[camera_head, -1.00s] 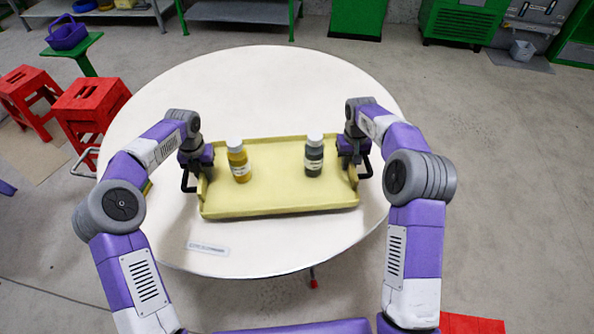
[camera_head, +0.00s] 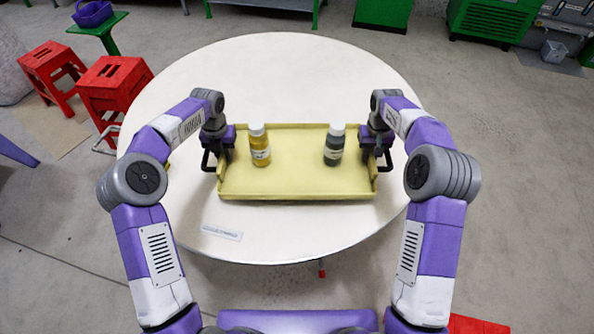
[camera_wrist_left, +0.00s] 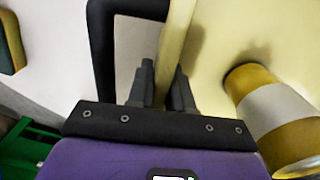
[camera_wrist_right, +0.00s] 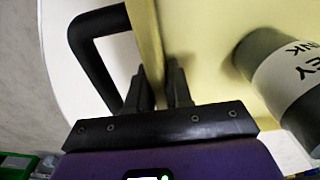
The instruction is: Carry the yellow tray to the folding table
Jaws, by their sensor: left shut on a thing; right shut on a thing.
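The yellow tray (camera_head: 300,185) is held level over a round white table (camera_head: 290,60); I cannot tell whether it touches the top. A yellow bottle (camera_head: 260,147) with a white cap stands in its left part, and a grey bottle (camera_head: 334,147) with a white cap in its right part. My left gripper (camera_head: 222,150) is shut on the tray's left wall, with a black handle beside it; the pinched wall shows in the left wrist view (camera_wrist_left: 165,85). My right gripper (camera_head: 374,148) is shut on the right wall, also seen in the right wrist view (camera_wrist_right: 156,85).
A small label strip (camera_head: 222,232) lies on the table's near left. Red stools (camera_head: 115,88) and a green stand (camera_head: 98,27) are at the left. Green cabinets (camera_head: 487,20) stand at the back. The grey floor at right is mostly open.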

